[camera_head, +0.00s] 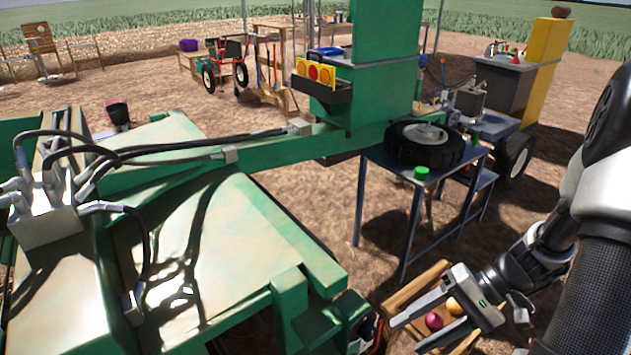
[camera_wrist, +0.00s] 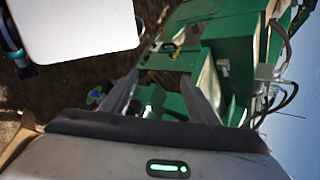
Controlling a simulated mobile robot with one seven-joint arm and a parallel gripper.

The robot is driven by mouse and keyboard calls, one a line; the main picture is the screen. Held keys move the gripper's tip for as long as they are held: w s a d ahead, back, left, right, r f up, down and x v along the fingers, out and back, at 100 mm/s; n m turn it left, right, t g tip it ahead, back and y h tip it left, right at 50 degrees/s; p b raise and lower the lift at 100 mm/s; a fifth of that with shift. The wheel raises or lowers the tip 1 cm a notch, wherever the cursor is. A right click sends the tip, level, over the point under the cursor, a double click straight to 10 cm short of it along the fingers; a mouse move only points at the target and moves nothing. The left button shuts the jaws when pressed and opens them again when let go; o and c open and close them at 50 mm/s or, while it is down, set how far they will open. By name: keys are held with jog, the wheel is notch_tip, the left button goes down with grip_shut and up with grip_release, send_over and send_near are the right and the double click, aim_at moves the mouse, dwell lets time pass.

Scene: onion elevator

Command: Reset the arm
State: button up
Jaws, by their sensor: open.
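My gripper (camera_head: 408,335) is at the lower right in the head view, with its two fingers spread apart and nothing between them. It hangs over or beside a wooden crate (camera_head: 395,302). A red onion (camera_head: 434,321) and a yellow onion (camera_head: 454,306) show just behind and between the fingers, apparently in the crate. In the wrist view my gripper's two fingers (camera_wrist: 158,98) point toward the green machine (camera_wrist: 200,65), with a clear gap between them. My arm comes in from the right edge of the head view.
The green machine (camera_head: 215,250) with cables fills the left and middle. A metal table (camera_head: 425,178) holding a tire (camera_head: 424,144) and a green can (camera_head: 421,172) stands behind my gripper. A yellow pillar (camera_head: 545,68) stands at the back right. Bare soil lies between them.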

jog(key=s+a+r+n+t+h, duration=0.25)
jog(key=r+h, duration=0.25)
jog(key=r, duration=0.5)
jog(key=s+a+r+n+t+h, duration=0.1)
jog(key=s+a+r+t+h, duration=0.25)
jog(key=r, duration=0.65)
notch_tip(320, 180, up, 19)
jog(key=w+t+h+p, duration=0.1)
jog(key=p, duration=1.5)
jog(key=shift+d+r+m+p, duration=0.2)
jog(key=shift+d+m+p, duration=0.15)
jog(key=shift+m+p, duration=0.1)
jog(key=shift+d, duration=0.1)
